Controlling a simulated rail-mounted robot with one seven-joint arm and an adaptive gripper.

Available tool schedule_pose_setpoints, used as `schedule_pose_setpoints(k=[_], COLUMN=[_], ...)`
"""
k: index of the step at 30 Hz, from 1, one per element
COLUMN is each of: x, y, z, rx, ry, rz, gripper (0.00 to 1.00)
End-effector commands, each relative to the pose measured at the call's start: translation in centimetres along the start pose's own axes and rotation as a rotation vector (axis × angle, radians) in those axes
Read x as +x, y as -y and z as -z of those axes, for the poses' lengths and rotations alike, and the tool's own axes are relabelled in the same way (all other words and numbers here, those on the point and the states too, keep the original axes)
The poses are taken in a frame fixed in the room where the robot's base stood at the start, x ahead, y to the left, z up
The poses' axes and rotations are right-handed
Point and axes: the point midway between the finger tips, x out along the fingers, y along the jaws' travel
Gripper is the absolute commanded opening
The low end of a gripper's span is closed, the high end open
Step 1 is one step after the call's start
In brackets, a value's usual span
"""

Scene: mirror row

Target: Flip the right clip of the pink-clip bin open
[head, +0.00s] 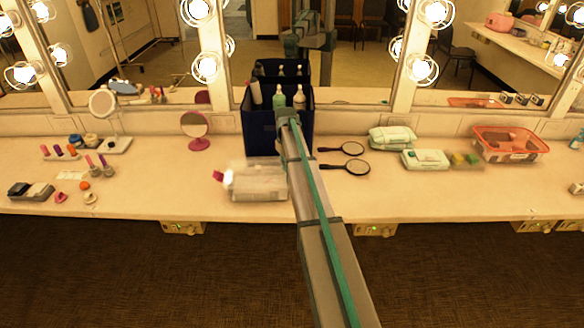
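A clear, pale bin (258,185) lies on the counter just left of my arm. A pink-red clip (218,176) shows at its left end and stands out from the side. The bin's right end is beside or behind my arm, so its right clip cannot be made out. My arm reaches forward over the counter, and its far visible end overlaps the front of the navy caddy (260,130). My gripper cannot be made out; the arm hides whatever is beyond or below that end.
The caddy holds several bottles (279,100). Two dark hand mirrors (355,168) lie right of my arm. Pale green-and-white packs (425,159) and an orange basket (510,150) stand farther right.

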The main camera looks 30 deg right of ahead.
Motion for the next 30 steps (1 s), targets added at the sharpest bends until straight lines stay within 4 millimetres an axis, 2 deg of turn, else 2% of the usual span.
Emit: schedule_pose_setpoints(k=[30], x=[1.2], y=[-3.0], z=[-1.7], rx=[0.002], ry=[0.008], rz=[-0.002], gripper=[0.00])
